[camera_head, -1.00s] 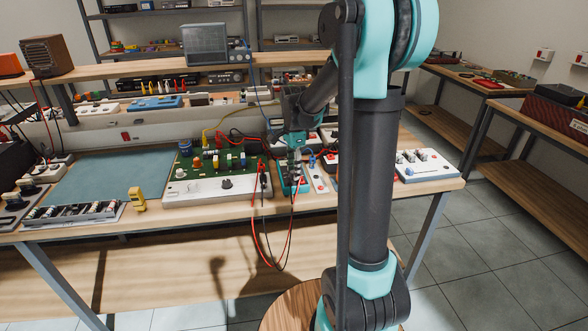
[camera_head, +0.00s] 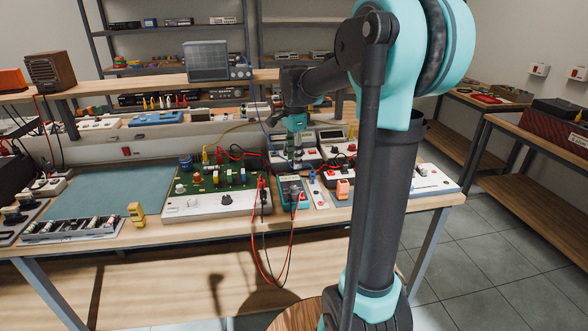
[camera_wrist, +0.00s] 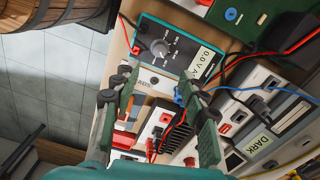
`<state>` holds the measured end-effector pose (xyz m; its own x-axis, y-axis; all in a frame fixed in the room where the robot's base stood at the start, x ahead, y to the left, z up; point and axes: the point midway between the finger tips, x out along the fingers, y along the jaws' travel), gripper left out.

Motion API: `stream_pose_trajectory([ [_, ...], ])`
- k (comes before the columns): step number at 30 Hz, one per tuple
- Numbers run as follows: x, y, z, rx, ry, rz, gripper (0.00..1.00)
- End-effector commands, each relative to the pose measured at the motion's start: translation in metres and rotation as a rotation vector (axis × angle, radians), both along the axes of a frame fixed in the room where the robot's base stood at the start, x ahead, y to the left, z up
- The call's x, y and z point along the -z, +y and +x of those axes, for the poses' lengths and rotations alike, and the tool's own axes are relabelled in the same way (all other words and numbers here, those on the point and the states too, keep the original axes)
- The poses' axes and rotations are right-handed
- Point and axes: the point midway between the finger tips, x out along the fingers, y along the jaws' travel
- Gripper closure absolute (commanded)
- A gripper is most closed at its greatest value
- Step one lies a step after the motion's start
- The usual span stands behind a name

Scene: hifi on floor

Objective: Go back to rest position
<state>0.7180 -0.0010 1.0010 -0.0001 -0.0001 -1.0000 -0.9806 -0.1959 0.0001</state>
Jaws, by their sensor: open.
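My gripper (camera_head: 297,158) hangs above the workbench (camera_head: 120,240), pointing down, behind and above a small teal multimeter (camera_head: 291,190). In the wrist view my gripper (camera_wrist: 158,84) has its two fingers wide apart with nothing held between them. The teal multimeter (camera_wrist: 168,45) shows there beyond the fingertips, with a dial and a display reading 0.0 V. Red and black leads (camera_head: 265,235) run from it and hang over the bench's front edge.
A green circuit board unit (camera_head: 215,195) stands left of the multimeter. An orange block (camera_head: 343,189) and a white switch box (camera_head: 432,180) are to the right. A raised shelf (camera_head: 150,88) runs behind. Tiled floor (camera_head: 480,270) is open at the right.

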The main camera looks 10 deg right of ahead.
Motion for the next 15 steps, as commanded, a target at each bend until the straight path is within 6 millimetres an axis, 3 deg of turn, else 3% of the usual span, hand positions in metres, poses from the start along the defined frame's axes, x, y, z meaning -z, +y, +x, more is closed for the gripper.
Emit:
stream_pose_trajectory([
  [6, -0.0118, 0.0000, -0.0005, 0.000, 0.000, 0.000, 0.57],
  [15, -0.0113, -0.0002, -0.0012, -0.004, -0.001, 0.000, 0.57],
])
